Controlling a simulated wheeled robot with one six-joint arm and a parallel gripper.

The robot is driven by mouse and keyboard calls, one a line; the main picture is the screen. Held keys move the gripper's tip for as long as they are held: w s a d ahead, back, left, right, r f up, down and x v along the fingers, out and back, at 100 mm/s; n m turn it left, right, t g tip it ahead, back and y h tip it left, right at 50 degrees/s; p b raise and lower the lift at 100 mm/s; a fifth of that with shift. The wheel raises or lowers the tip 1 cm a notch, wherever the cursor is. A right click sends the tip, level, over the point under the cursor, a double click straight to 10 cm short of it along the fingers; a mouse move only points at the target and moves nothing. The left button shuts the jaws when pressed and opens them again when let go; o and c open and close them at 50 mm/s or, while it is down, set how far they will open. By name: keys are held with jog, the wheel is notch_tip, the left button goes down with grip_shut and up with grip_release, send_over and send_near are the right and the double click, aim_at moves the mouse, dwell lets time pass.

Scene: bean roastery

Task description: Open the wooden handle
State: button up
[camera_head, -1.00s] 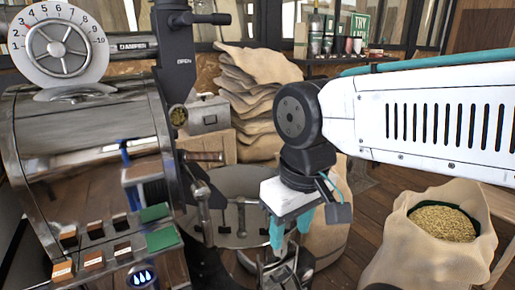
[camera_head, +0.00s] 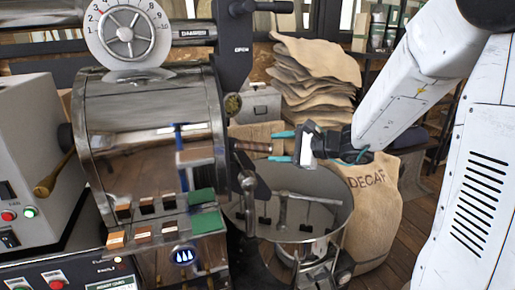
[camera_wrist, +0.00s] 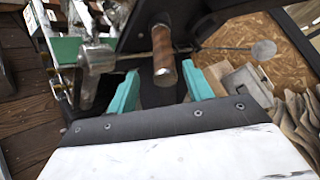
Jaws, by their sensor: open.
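The wooden handle (camera_head: 252,146) is a short brown grip that sticks out from the front of the roaster drum (camera_head: 150,115) in the head view. In the wrist view the wooden handle (camera_wrist: 163,52) stands between and just ahead of the two teal fingers. My gripper (camera_head: 278,147) points left at the handle's free end, one finger above it and one below in the head view. The gripper (camera_wrist: 164,82) is open, with a gap on both sides of the handle. I cannot tell whether the handle's end is inside the jaws.
A round metal cooling tray (camera_head: 322,190) lies below the gripper. A "DECAF" sack (camera_head: 372,215) stands right of it. Stacked sacks (camera_head: 315,75) and a grey metal case (camera_head: 256,103) are behind. Another wooden handle (camera_head: 53,176) is at far left.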

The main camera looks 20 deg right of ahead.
aim_at(257, 147)
jog(key=shift+w+f, duration=0.15)
jog(key=shift+w, duration=0.25)
jog(key=x, duration=0.7)
jog(key=shift+w, duration=0.15)
